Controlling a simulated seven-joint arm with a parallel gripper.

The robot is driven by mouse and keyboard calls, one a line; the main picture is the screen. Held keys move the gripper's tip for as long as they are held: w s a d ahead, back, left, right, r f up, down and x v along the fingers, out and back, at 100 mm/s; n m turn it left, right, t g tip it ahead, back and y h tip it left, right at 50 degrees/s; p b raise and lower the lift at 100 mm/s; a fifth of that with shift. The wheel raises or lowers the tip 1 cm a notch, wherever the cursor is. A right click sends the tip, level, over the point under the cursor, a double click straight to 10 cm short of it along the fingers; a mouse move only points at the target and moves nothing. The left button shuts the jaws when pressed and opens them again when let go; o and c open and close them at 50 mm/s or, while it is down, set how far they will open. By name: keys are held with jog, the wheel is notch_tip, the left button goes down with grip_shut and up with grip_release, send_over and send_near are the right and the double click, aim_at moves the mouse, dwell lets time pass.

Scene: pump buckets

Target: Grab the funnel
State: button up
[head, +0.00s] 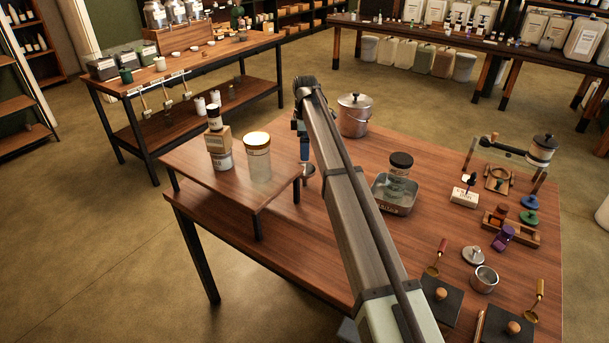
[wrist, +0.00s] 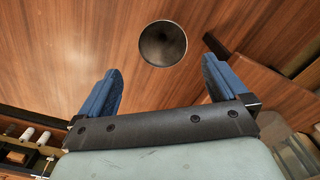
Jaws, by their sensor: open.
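The funnel (wrist: 163,43) shows in the wrist view as a dark grey, round metal mouth above the brown wooden table. In the head view, its small metal rim (head: 309,169) is partly hidden behind my arm, just right of the raised shelf. My gripper (wrist: 161,70) is open, with two blue fingers spread wide and nothing between them. The funnel's mouth lies just beyond the fingertips, roughly centred between them and apart from both. In the head view, my gripper (head: 304,148) is just above the funnel, with one blue finger showing. The funnel's stem is hidden.
A lidded metal pot (head: 354,115) stands behind my arm. A metal tray (head: 394,208) with a jar is to the right.

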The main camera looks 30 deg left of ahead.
notch_tip(320, 180, down, 7)
send_over(303, 185)
jog(key=shift+w+a+f, duration=0.1)
jog(key=shift+w+f, duration=0.05)
jog(key=shift+f, duration=1.1)
jog(key=shift+w+a+f, duration=0.1)
jog(key=shift+f, duration=1.1)
jog(key=c, duration=0.9)
jog(key=shift+r, duration=0.1)
